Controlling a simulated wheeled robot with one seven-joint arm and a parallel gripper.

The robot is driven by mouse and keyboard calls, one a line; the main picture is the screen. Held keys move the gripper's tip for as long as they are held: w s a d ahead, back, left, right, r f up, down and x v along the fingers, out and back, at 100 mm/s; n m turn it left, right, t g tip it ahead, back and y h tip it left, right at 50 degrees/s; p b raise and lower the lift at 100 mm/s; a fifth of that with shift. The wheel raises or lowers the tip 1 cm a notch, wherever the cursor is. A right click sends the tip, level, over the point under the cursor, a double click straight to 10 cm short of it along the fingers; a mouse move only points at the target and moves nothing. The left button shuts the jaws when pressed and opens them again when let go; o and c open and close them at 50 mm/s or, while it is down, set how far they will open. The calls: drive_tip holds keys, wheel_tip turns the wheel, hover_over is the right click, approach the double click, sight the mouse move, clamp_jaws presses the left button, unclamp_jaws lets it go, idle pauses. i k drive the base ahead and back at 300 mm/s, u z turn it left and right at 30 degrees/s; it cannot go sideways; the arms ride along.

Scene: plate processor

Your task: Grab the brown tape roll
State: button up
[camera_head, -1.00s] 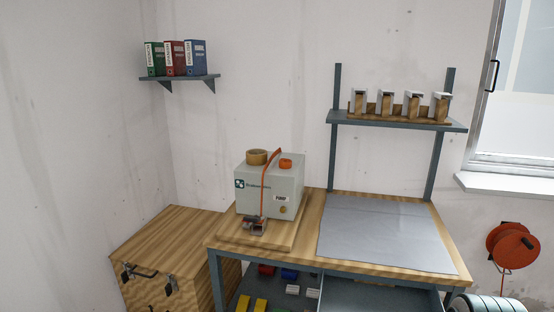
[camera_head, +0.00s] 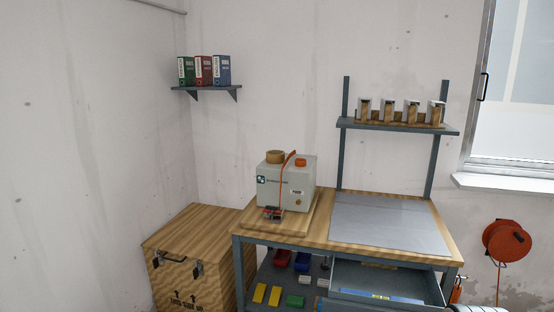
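The brown tape roll (camera_head: 275,157) lies on top of the grey pump box (camera_head: 287,186), at its left rear part. An orange cap (camera_head: 302,163) sits to its right on the box, and an orange strap (camera_head: 286,172) stands in front of it. The pump box rests on a wooden board (camera_head: 264,219) on the workbench. My gripper does not show in this view.
The workbench (camera_head: 440,246) has a grey mat (camera_head: 390,223) on its right and an open drawer (camera_head: 383,283) below. A wooden crate (camera_head: 190,240) stands left. A shelf with clamp-like blocks (camera_head: 395,126) is above the bench. Binders (camera_head: 204,70) sit on a wall shelf.

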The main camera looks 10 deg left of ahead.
sight(272, 157)
drive_tip(key=u, duration=0.65)
drive_tip(key=i, duration=0.9)
drive_tip(key=u, duration=0.75)
drive_tip(key=i, duration=1.1)
drive_tip(key=z, duration=0.8)
drive_tip(key=i, duration=0.85)
drive_tip(key=z, duration=0.7)
